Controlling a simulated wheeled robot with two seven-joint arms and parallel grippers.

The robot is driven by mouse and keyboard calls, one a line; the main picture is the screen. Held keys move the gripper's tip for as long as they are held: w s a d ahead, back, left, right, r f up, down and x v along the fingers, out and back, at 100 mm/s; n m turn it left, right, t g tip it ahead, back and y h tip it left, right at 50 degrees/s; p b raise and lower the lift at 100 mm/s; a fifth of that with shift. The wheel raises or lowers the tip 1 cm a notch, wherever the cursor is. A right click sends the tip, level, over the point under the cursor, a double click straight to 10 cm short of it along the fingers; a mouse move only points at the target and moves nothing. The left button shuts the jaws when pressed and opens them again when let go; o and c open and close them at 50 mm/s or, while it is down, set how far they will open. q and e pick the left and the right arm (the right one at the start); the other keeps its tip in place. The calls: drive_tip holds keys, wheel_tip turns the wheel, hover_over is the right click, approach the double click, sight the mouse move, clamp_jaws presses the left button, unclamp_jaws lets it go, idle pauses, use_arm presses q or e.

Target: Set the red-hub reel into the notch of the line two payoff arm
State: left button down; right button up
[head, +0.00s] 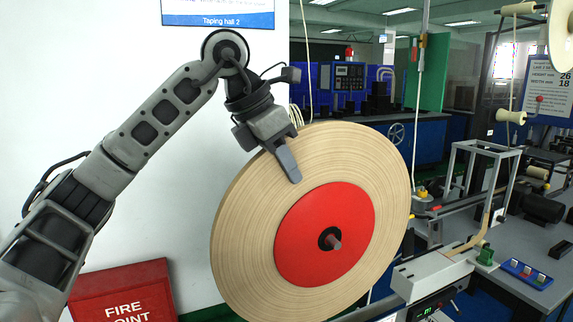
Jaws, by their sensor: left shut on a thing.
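The large reel of tan tape (248,222) with a red hub (318,212) fills the middle of the head view, its face turned towards me. A short grey shaft end (333,242) shows in a dark hole at the hub's centre. My left gripper (290,172) is shut on the reel at its upper left edge. One finger lies over the tape face; the other is hidden behind the reel. The notch of the line two payoff arm cannot be made out, and the reel hides what is behind it. My right gripper is not in view.
A white-grey machine box (432,272) with a display stands just right of the reel's lower edge. A grey bench (500,290) holds a metal frame (482,160) and a blue tray (525,272). A red fire point box (125,292) stands at lower left by the white wall.

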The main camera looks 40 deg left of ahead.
sight(283, 214)
use_arm(q)
drive_tip(key=shift+f+b, duration=1.2)
drive_tip(key=shift+f, duration=0.25)
drive_tip(key=shift+f+b, duration=0.45)
drive_tip(key=shift+f, duration=0.15)
drive_tip(key=shift+f+b, duration=0.75)
drive_tip(key=shift+f, duration=0.25)
drive_tip(key=shift+f+b, duration=0.45)
drive_tip(key=shift+f, duration=0.15)
drive_tip(key=shift+f+b, duration=0.45)
drive_tip(key=shift+f, duration=0.15)
drive_tip(key=shift+f+b, duration=0.5)
drive_tip(key=shift+f, duration=0.25)
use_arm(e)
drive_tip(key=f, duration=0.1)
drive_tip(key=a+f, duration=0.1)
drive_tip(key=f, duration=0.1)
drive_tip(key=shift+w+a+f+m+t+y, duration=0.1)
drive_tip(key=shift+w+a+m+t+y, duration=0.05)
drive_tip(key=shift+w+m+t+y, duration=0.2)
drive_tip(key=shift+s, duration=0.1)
